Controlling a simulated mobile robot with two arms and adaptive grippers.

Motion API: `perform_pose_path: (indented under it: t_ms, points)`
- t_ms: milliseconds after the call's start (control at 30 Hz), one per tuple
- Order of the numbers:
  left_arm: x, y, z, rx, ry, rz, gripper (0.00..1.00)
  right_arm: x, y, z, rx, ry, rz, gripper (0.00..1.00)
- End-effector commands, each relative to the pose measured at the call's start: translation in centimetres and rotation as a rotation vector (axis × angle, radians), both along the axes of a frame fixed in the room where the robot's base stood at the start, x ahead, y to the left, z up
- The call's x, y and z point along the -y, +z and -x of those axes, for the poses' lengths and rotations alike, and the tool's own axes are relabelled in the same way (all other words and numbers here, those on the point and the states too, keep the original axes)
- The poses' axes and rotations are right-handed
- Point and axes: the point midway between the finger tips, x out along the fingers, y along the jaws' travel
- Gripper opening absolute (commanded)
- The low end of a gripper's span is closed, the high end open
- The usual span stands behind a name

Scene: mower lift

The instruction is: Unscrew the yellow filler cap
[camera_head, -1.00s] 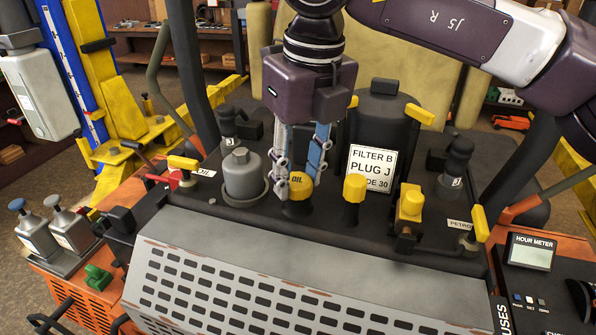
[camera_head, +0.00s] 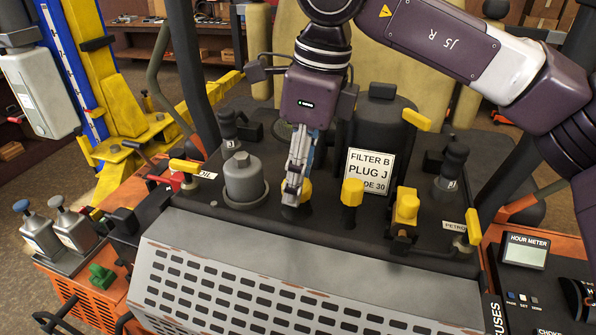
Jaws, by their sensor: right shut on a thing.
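The yellow filler cap (camera_head: 305,190) sits on the dark top deck of the mower, just right of a grey canister. My right gripper (camera_head: 294,192) reaches down onto it from above and is shut on it. The fingers are seen nearly edge-on and hide most of the cap, so whether it has lifted from its neck cannot be told. My left gripper is not in view.
A second yellow cap (camera_head: 352,191) stands close to the right, before a black filter (camera_head: 381,125) with a white label. The grey canister (camera_head: 243,178) is close on the left. A yellow valve (camera_head: 405,207) and a perforated grey cover (camera_head: 300,275) lie right and front.

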Motion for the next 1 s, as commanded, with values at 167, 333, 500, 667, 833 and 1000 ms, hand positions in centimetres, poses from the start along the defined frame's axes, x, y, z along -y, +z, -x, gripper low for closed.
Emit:
perform_pose_path:
  t_ms: [167, 333, 500, 667, 833, 1000]
  points:
    - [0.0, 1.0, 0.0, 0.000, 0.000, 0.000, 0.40, 0.0, 0.3, -0.1, 0.000, 0.193, -0.002, 0.06]
    - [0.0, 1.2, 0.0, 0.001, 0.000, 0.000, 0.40, 0.0, 0.2, -0.1, 0.002, 0.273, -0.002, 0.06]
    - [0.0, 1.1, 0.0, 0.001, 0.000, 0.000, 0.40, 0.0, 0.1, -0.1, 0.003, 0.274, -0.002, 0.06]
    - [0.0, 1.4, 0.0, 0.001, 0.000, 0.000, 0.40, 0.0, 0.2, -0.1, 0.002, 0.305, -0.001, 0.06]
    - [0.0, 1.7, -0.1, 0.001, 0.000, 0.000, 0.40, -0.1, 0.1, -0.2, 0.001, 0.489, -0.003, 0.06]
    - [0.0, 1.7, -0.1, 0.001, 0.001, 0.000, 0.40, -0.1, 0.1, -0.2, 0.002, 0.691, -0.002, 0.06]
